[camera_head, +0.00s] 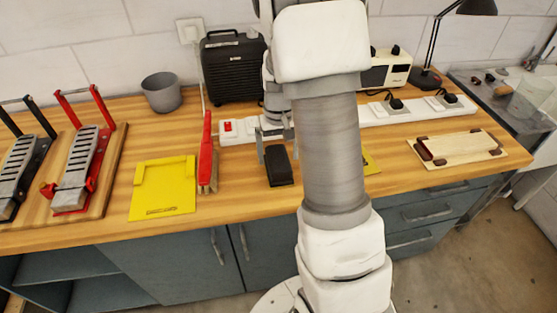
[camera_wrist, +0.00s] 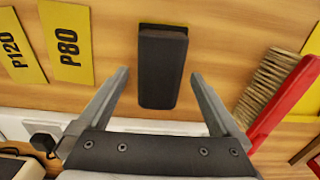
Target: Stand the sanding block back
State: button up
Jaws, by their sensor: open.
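The sanding block (camera_head: 279,168) is a dark, oblong block on the wooden bench, left of my arm in the head view. In the wrist view the sanding block (camera_wrist: 162,70) shows its long dark face, with a thin yellow strip at its far end. My gripper (camera_head: 275,143) is open at the back end of the block. In the wrist view my gripper's (camera_wrist: 160,76) fingers are spread on either side of the block, with gaps to both sides. I cannot tell how high the fingertips are above the bench.
A red-handled brush (camera_head: 207,155) and yellow plate (camera_head: 163,190) lie left of the block. Yellow P80 (camera_wrist: 67,42) and P120 (camera_wrist: 18,47) sheets lie on its other side. A white power strip (camera_head: 232,130) runs behind. Bare wood lies in front of the block.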

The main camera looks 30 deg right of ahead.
aim_at(278, 158)
jog(key=s+a+r+n+t, duration=0.1)
jog(key=s+a+r, duration=0.2)
jog(key=r, duration=0.5)
jog(key=s+a+r+t, duration=0.1)
jog(key=s+a+r, duration=0.1)
jog(key=r, duration=0.7)
jog(key=s+a+r+n+t, duration=0.1)
jog(key=s+a+r, duration=0.1)
jog(key=s, duration=0.4)
jog(key=s+a+r+n+t, duration=0.1)
jog(key=s+a+r+t, duration=0.1)
jog(key=s+a, duration=0.3)
jog(key=s+r, duration=0.1)
jog(key=s, duration=0.1)
jog(key=shift+s+a+t+p, duration=0.2)
jog(key=shift+s+t+p, duration=0.1)
